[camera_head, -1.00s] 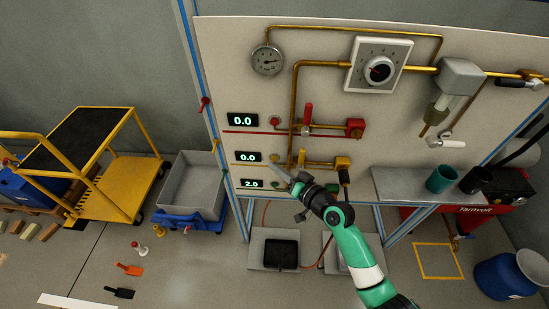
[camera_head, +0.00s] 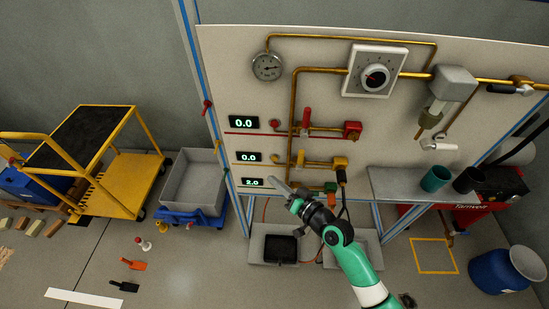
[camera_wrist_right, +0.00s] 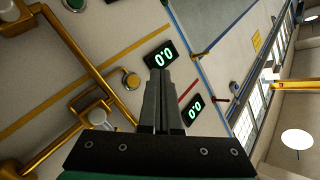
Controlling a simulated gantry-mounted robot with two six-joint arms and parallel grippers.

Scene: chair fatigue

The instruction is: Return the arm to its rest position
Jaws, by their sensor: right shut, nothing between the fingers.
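My right gripper (camera_head: 281,187) is at the end of my green arm, in front of the lower part of the white panel (camera_head: 225,75). Its fingers point left and slightly up, near the lowest display (camera_head: 257,183), which reads 2.0. In the right wrist view the two dark fingers (camera_wrist_right: 160,98) lie together, shut, with nothing between them. Two displays reading 0.0 show near the fingertips there, one of them (camera_wrist_right: 161,55) just beyond the tips. I cannot tell whether the fingers touch the panel. My left gripper is not in view.
The panel carries a gauge (camera_head: 267,66), a dial (camera_head: 376,75), brass pipes, a red valve (camera_head: 352,130) and a yellow valve (camera_head: 341,162). A grey shelf (camera_head: 400,182) with two cups is at right. A yellow cart (camera_head: 125,183) and grey bin (camera_head: 190,180) stand left.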

